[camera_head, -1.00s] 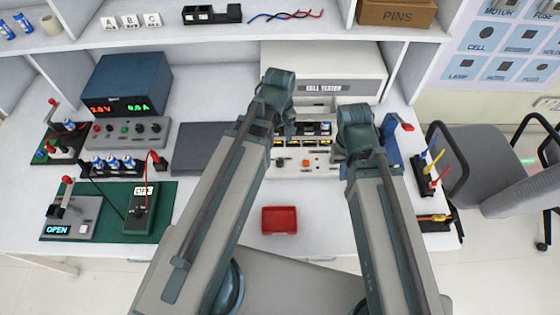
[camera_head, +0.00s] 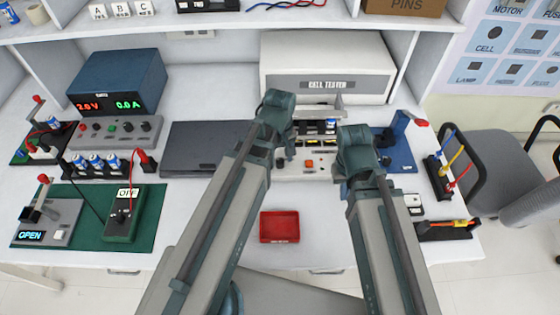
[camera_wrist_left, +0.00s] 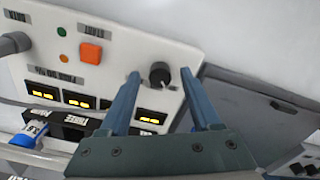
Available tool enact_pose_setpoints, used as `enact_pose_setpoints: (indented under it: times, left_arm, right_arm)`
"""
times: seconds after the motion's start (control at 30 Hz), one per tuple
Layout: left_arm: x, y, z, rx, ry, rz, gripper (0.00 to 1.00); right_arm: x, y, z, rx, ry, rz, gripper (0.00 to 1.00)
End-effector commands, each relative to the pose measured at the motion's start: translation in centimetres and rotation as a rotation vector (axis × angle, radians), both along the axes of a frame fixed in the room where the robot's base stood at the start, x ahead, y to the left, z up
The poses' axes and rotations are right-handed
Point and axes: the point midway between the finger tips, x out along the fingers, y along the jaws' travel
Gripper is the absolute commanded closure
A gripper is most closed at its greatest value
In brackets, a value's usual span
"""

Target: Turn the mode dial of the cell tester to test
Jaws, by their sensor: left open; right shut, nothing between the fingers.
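The white cell tester (camera_head: 270,80) stands at the back of the bench, with its low front panel between my arms. Its black mode dial (camera_wrist_left: 160,73) shows in the left wrist view, beside an orange button (camera_wrist_left: 90,53). My left gripper (camera_wrist_left: 159,77) is open, one finger to each side of the dial in the picture. I cannot tell whether the fingers touch it. The dial's pointer and setting are too small to read. My right gripper (camera_head: 343,186) is shut and empty, mostly hidden by its own arm, near the panel's right end.
Small yellow displays (camera_wrist_left: 77,98) and a blue cell (camera_wrist_left: 36,132) sit along the panel. A dark flat slab (camera_head: 205,148) lies left of the tester. A red tray (camera_head: 279,227) sits in front on clear bench. A blue fixture (camera_head: 400,150) stands right.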

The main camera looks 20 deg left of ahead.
Motion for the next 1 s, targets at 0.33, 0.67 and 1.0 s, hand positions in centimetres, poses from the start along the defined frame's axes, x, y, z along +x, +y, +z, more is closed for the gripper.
enact_pose_setpoints:
  times: [0.33, 0.67, 1.0]
  left_arm:
    - [-0.01, 0.01, 0.08, 0.0, 0.0, 0.0, 0.68]
    - [-0.01, 0.01, 0.08, 0.0, 0.0, 0.0, 1.0]
    - [-0.01, 0.0, 0.07, 0.0, 0.0, -0.087, 1.0]
  right_arm:
    - [0.0, 0.0, 0.08, 0.0, 0.0, 0.0, 1.0]
    - [0.0, 0.0, 0.08, 0.0, 0.0, 0.0, 1.0]
    - [0.0, -0.01, 0.07, 0.0, 0.0, 0.0, 1.0]
